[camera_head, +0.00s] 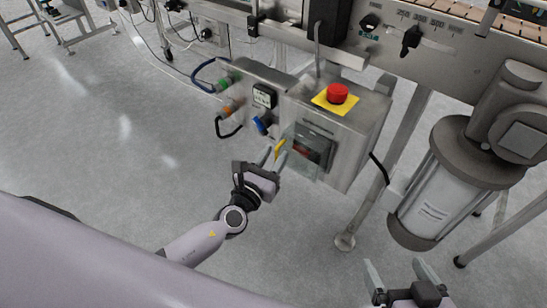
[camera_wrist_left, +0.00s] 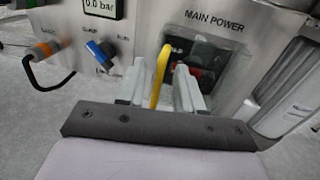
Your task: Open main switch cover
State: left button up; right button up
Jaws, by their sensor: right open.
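The main switch cover (camera_head: 303,166) is a clear panel at the front of the grey control box, over a dark switch (camera_head: 313,146) with red in it. In the left wrist view the cover (camera_wrist_left: 222,50) lies under the words MAIN POWER. A yellow tab (camera_wrist_left: 160,76) stands at its left edge. My left gripper (camera_head: 276,154) is open around the tab, one finger on each side; I cannot tell whether either touches. How far the cover stands from the box is unclear. My right gripper (camera_head: 400,272) is open and empty at the bottom right.
A red emergency button (camera_head: 337,93) on a yellow plate tops the box. A blue knob (camera_head: 261,125) and hoses are to the left. A large metal cylinder (camera_head: 435,190) stands to the right. The floor below is clear.

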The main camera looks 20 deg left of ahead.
pick_arm(q)
jog(key=shift+w, duration=0.2)
grip_shut()
dwell(1.3)
